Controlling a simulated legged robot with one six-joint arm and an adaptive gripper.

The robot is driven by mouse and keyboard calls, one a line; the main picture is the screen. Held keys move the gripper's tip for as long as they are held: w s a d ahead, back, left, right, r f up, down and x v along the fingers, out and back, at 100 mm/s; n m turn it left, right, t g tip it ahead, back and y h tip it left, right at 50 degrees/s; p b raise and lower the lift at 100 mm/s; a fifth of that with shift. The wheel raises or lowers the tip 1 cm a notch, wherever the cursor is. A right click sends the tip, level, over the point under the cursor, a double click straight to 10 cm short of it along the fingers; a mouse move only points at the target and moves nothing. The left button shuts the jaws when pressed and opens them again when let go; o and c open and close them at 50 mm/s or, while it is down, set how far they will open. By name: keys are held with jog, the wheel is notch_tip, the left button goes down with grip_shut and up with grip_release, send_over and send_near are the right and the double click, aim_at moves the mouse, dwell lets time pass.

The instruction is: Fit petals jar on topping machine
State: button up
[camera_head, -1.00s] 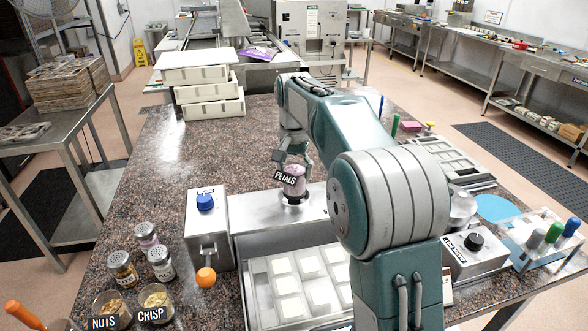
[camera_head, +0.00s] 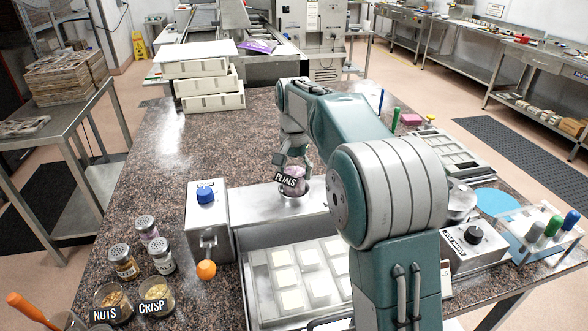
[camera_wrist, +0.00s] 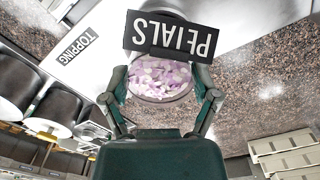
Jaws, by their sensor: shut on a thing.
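The petals jar (camera_head: 293,186), with pale purple petals and a black PETALS label, is upright at the metal topping machine (camera_head: 262,204). In the wrist view the petals (camera_wrist: 160,78) show through the round jar between my fingers. My gripper (camera_head: 293,170) is shut on the jar from above and behind; its two fingers (camera_wrist: 161,95) clasp the jar's sides. The machine's TOPPING label (camera_wrist: 78,46) shows in the wrist view. The jar's base and the machine's socket are hidden, so I cannot tell whether the jar is seated.
A tray of white moulded pieces (camera_head: 290,285) lies in front of the machine. A control box with a blue knob (camera_head: 206,196) and orange lever (camera_head: 206,270) stands left. Shaker jars (camera_head: 124,262) and NUTS and CRISP jars (camera_head: 157,298) stand front left. White crates (camera_head: 209,88) are stacked behind.

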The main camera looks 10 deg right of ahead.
jog(key=o, duration=1)
jog(key=shift+o, duration=0.2)
notch_tip(320, 180, up, 12)
jog(key=shift+a, duration=0.1)
